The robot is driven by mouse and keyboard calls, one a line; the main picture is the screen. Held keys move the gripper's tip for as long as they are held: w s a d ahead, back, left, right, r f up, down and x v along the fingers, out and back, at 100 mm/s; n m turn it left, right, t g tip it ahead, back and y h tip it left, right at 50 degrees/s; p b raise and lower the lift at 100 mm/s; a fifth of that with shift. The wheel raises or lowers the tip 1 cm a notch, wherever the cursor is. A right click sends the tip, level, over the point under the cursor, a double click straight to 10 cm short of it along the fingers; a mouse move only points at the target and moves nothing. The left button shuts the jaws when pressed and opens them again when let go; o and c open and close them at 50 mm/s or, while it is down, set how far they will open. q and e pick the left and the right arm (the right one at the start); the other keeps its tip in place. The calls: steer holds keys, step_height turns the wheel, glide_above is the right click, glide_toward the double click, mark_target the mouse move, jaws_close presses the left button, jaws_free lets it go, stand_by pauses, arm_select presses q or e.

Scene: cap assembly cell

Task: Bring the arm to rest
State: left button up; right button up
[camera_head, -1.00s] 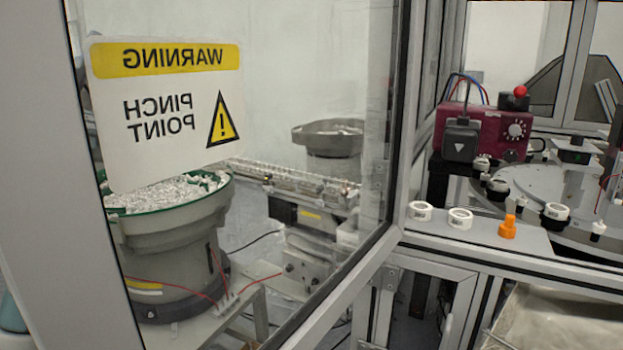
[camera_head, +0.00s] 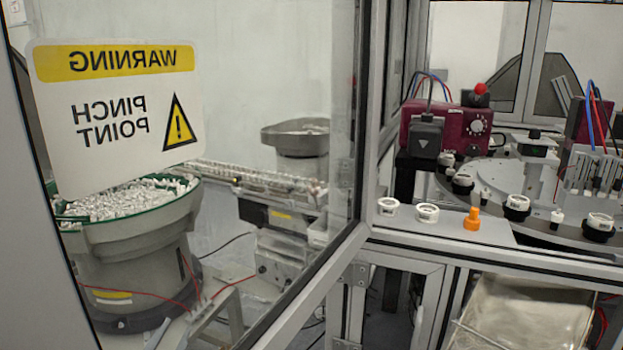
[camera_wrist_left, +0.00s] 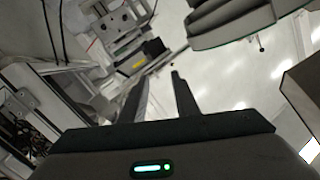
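My left gripper (camera_wrist_left: 160,80) shows only in the left wrist view. Its two dark fingers stand apart with nothing between them, so it is open and empty. It is clear of the machine parts visible beyond it. Neither of my arms can be made out in the head view. My right gripper is in no view.
A glass guard panel with a warning sign (camera_head: 115,110) fills the left, with a bowl feeder (camera_head: 135,250) behind it. White rings (camera_head: 427,212) and an orange piece (camera_head: 472,219) sit on a ledge (camera_head: 440,235) at right. A red control box (camera_head: 460,130) stands behind.

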arm_select(q)
steer(key=s+d+f+n+g, duration=0.15)
steer(key=s+f+g, duration=0.35)
steer(key=s+f, duration=0.55)
steer(key=s+d+f+n+g, duration=0.15)
steer(key=s+f+g, duration=0.4)
steer(key=s, duration=0.75)
steer(key=s+d+f+g, duration=0.3)
steer(key=s+f, duration=0.7)
steer(key=s, duration=0.1)
steer(key=s+d+f+x, duration=0.1)
steer(key=s+d+x, duration=0.1)
steer(key=x, duration=1.9)
steer(key=s+f+t, duration=0.1)
steer(key=s+f, duration=0.2)
steer(key=f, duration=0.5)
steer(key=s+f+t+h, duration=0.1)
steer(key=s+f, duration=0.3)
steer(key=f, duration=0.5)
steer(key=shift+s+d+f+m, duration=0.2)
steer(key=shift+d+f+m, duration=0.15)
steer(key=shift+d, duration=0.1)
steer(key=shift+a, duration=0.1)
